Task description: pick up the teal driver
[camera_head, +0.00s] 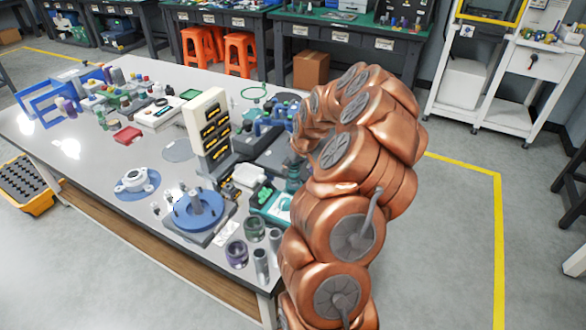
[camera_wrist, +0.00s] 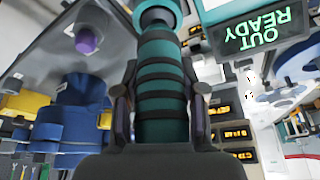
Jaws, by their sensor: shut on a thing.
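The teal driver (camera_wrist: 162,85) fills the middle of the wrist view, a teal body with dark bands. My gripper (camera_wrist: 162,105) is shut on it, with one finger on each side. The driver's far end points toward the top of the wrist view. In the head view my copper arm reaches over the right side of the table, and a teal part (camera_head: 293,178) shows beside the arm. The gripper's fingers are hidden there behind the arm.
A tall beige panel with dark displays (camera_head: 207,115) stands left of my arm. A blue round fixture (camera_head: 198,208) and metal cylinders (camera_head: 261,262) are near the table's front edge. Blue parts (camera_wrist: 75,105) and a "OUT READY" display (camera_wrist: 256,28) show in the wrist view.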

